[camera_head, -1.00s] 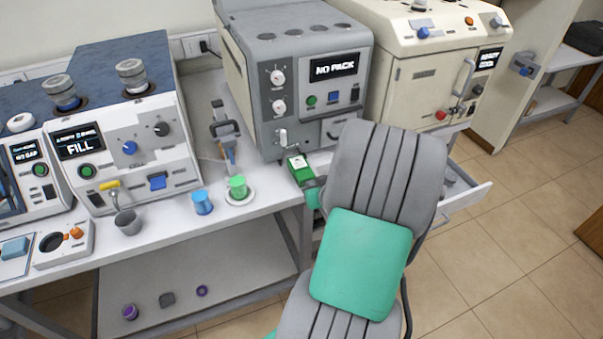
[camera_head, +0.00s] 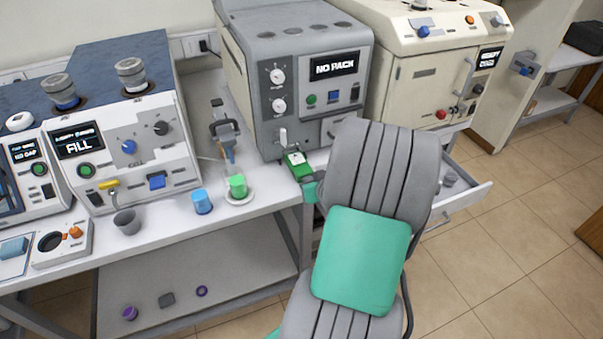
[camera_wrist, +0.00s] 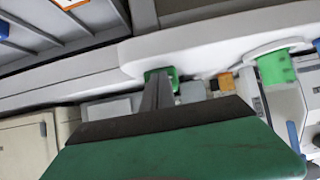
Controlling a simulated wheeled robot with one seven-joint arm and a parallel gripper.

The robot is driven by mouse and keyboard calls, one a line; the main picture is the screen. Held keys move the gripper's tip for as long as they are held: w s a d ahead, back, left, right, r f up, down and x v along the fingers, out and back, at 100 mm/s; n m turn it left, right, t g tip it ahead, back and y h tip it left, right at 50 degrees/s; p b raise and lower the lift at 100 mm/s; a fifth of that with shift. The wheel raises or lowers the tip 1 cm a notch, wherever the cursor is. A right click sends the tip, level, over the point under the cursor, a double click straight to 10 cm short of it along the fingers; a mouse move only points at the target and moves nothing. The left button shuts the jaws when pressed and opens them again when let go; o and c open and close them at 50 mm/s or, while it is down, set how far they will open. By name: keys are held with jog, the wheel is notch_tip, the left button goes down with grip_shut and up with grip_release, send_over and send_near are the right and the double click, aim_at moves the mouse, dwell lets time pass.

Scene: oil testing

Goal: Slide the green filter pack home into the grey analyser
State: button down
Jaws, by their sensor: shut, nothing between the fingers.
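The grey analyser (camera_head: 250,85) stands at the back of the bench, and its screen reads NO PACK. The green filter pack (camera_head: 296,159), with a white label, sticks out from the lower left of the analyser's front. Its inner end is out of sight there. My gripper (camera_head: 308,178) is at the pack's outer end, partly hidden by my own arm. In the wrist view my gripper's shut fingers (camera_wrist: 158,92) point at the green pack (camera_wrist: 161,73) and overlap it. Nothing shows between the fingers. I cannot tell whether they touch the pack.
A green cup (camera_head: 238,187) on a white saucer and a blue cup (camera_head: 202,202) stand left of the pack. A clamp-like tool (camera_head: 224,130) stands beside the analyser. An open drawer (camera_head: 465,195) juts out at right, below the cream machine (camera_head: 430,80).

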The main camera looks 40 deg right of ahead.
aim_at(301, 167)
jog(key=shift+w+d+f+b, duration=0.1)
jog(key=shift+w+d+b, duration=0.3)
jog(key=shift+w, duration=0.7)
jog(key=shift+w+d+r+b, duration=0.1)
jog(key=shift+w+d+b, duration=0.25)
jog(key=shift+w, duration=0.8)
jog(key=shift+w+d+f+b, duration=0.15)
jog(key=shift+w+b, duration=0.4)
jog(key=shift+w, duration=0.55)
jog(key=p+v, duration=0.1)
jog(key=v, duration=0.2)
jog(key=p+v, duration=0.1)
jog(key=v, duration=0.2)
jog(key=f+p+v, duration=0.1)
jog(key=v, duration=0.2)
jog(key=shift+s, duration=0.25)
jog(key=shift+a, duration=0.1)
